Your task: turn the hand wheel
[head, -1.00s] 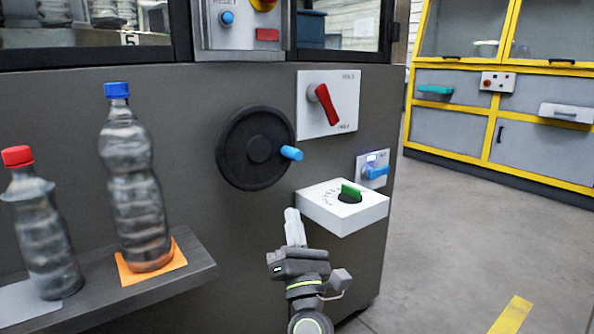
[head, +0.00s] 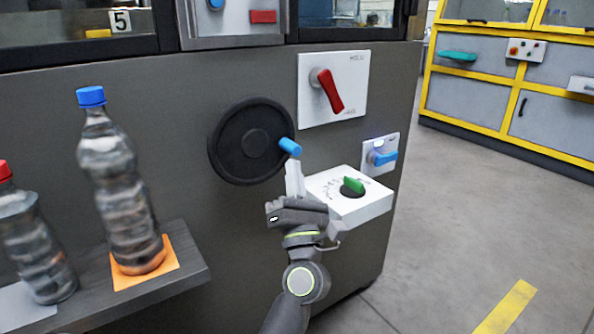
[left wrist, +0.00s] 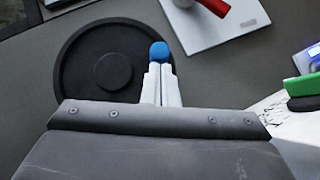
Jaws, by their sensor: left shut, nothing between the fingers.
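The black hand wheel (head: 240,142) is on the grey machine front, with a blue crank handle (head: 290,147) sticking out at its right side. In the left wrist view the wheel (left wrist: 84,65) is at the upper left and the blue handle (left wrist: 159,51) shows just beyond my fingertips. My left gripper (head: 294,168) is shut and empty, its white fingers pointing up just below the handle. Whether the fingertips (left wrist: 160,70) touch the handle I cannot tell. My right gripper is not in view.
Close to the right are a red switch (head: 330,91) on a white plate, a white box with a green knob (head: 354,185), and a blue lever (head: 384,157). Bottles (head: 120,185) stand on a shelf (head: 195,270) at left. Open floor lies right.

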